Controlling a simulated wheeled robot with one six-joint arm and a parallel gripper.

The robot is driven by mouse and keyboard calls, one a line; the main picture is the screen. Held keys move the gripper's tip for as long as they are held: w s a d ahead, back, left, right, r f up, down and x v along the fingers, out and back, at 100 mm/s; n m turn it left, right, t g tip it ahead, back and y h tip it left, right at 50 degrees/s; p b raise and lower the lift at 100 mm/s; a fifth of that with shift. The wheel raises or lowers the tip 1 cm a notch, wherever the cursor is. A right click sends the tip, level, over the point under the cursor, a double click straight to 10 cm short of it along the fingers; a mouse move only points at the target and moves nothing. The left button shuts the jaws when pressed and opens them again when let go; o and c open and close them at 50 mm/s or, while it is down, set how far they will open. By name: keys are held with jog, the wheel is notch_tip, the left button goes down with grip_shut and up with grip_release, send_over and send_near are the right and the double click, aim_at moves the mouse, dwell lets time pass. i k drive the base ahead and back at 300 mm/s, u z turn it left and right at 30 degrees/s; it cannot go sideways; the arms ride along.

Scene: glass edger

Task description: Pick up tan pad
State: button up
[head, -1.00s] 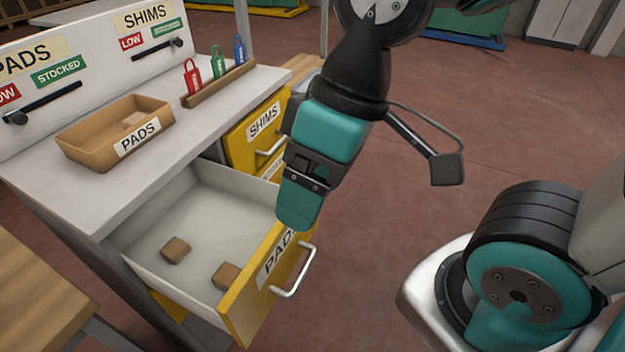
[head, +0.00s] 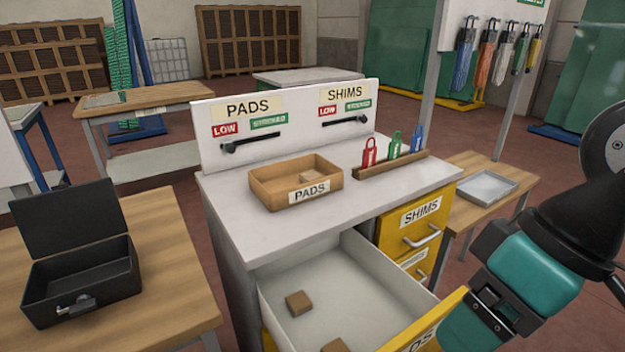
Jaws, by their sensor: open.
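One tan pad (head: 299,302) lies flat on the floor of the open white drawer (head: 352,284). A second tan pad (head: 336,346) lies nearer the drawer front, cut off by the bottom edge of the view. My gripper (head: 462,330) is open, at the lower right by the yellow drawer front, apart from the pads. Its fingertips are partly cut off or hidden from this angle.
The yellow SHIMS drawer (head: 412,222) is shut. Red, green and blue tags stand in a wooden rack (head: 391,165) on the cabinet. An open black box (head: 82,284) stands on the wooden table at left. A grey tray (head: 487,188) lies on a right-hand table.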

aim_at(303, 177)
jog(key=k, duration=1.25)
jog(key=u, duration=0.75)
jog(key=i, duration=0.65)
jog(key=u, duration=0.8)
jog(key=i, duration=0.7)
jog(key=z, duration=0.45)
jog(key=i, duration=0.8)
jog(key=z, duration=0.6)
